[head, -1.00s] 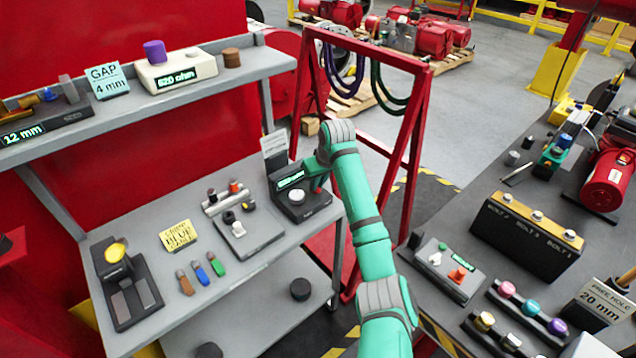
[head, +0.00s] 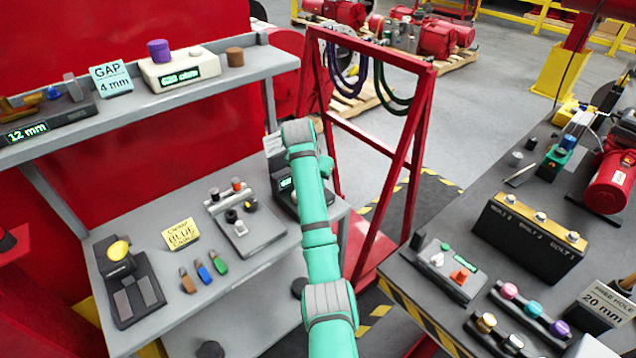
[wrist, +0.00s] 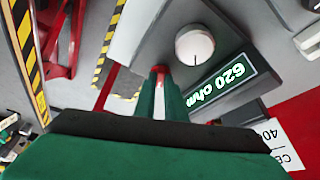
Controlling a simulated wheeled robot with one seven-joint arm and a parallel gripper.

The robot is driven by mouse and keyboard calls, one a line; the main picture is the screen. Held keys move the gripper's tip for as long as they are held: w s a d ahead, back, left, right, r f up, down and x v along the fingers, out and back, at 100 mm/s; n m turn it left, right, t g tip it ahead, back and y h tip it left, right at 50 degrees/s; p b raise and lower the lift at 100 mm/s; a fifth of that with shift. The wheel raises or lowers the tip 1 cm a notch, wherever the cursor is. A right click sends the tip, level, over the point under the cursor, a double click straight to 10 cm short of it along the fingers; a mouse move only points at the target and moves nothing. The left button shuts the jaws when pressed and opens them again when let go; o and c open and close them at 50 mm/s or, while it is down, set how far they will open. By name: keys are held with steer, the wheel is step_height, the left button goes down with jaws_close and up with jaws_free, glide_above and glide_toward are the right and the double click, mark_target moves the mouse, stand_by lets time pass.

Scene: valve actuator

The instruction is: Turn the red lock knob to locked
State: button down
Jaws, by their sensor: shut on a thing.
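The red lock knob (wrist: 160,69) shows as a small red tip between my fingertips in the wrist view. My gripper (wrist: 161,77) is shut on it, and the fingers cover most of the knob. I cannot tell which way the knob points.
A light card (wrist: 284,145) stands behind the box. A plate with small knobs (head: 240,226) lies left of it on the grey bench (head: 215,285). A red frame with hanging cables (head: 410,165) stands close to the right, and a dark workbench (head: 400,275) beyond it.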

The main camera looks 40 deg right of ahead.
steer(key=shift+w+a+m+g+h, duration=0.15)
steer(key=shift+m+g, duration=0.25)
steer(key=shift+m, duration=0.65)
steer(key=shift+w+d+m+g+h, duration=0.15)
steer(key=shift+m+g, duration=0.25)
steer(key=shift+m, duration=0.65)
steer(key=shift+s+a, duration=0.1)
steer(key=c, duration=1.8)
jaws_free()
steer(key=shift+r, duration=0.1)
steer(key=shift+v, duration=5.3)
